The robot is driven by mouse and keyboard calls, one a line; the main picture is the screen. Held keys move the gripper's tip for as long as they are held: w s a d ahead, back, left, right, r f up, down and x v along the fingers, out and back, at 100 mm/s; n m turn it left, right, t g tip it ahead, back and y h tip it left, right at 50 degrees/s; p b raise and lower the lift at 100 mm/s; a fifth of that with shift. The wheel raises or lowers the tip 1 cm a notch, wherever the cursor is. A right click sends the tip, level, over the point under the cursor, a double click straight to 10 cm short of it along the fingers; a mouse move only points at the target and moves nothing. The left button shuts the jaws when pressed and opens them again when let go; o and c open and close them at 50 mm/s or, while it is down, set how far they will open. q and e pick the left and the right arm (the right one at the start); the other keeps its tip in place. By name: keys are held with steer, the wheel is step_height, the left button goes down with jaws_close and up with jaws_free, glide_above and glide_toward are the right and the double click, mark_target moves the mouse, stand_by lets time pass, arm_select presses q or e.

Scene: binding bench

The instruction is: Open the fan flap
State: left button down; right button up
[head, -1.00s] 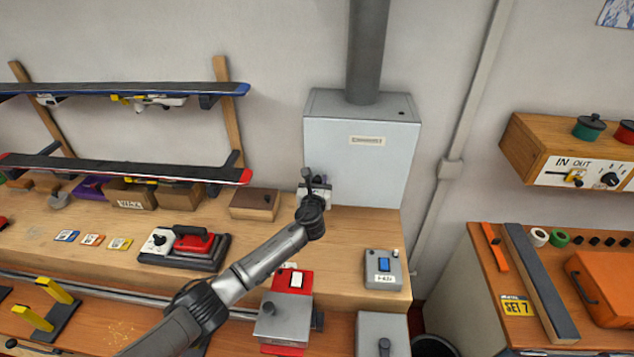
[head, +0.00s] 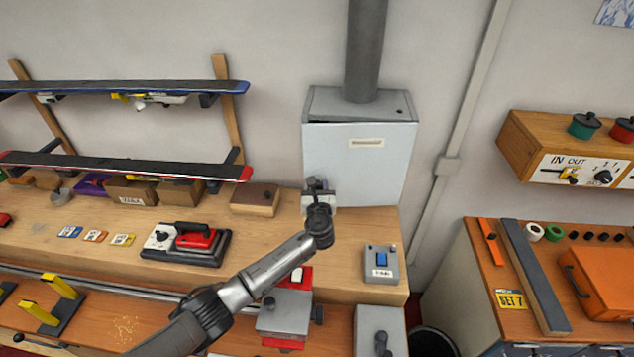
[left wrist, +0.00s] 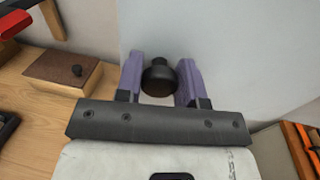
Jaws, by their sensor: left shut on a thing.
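The fan flap (head: 350,165) is the pale grey front panel of the metal box under the round duct. A thin dark gap shows along its top edge, widest at the left. My left gripper (head: 318,185) is at the flap's lower left, shut on a dark round knob. In the left wrist view, the knob (left wrist: 159,76) sits between the two purple fingers of my left gripper (left wrist: 160,80), and the flap (left wrist: 225,50) fills the background. In the head view the gripper hides the knob. My right gripper is not in view.
The duct (head: 366,50) rises from the box. A wooden box (head: 254,200) stands just left of my gripper. A grey switch box (head: 381,264) is on the bench at right, and a red iron (head: 196,239) at left. Bench between them is mostly bare.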

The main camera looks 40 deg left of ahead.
arm_select(q)
steer(key=c, duration=0.8)
jaws_free()
steer(key=shift+o, duration=0.2)
steer(key=shift+s+d+r+p, duration=0.15)
steer(key=shift+s+p, duration=0.05)
steer(key=shift+p, duration=0.2)
steer(key=p+v, duration=0.8)
steer(key=v, duration=0.5)
steer(key=shift+p, duration=0.3)
steer(key=shift+s, duration=0.1)
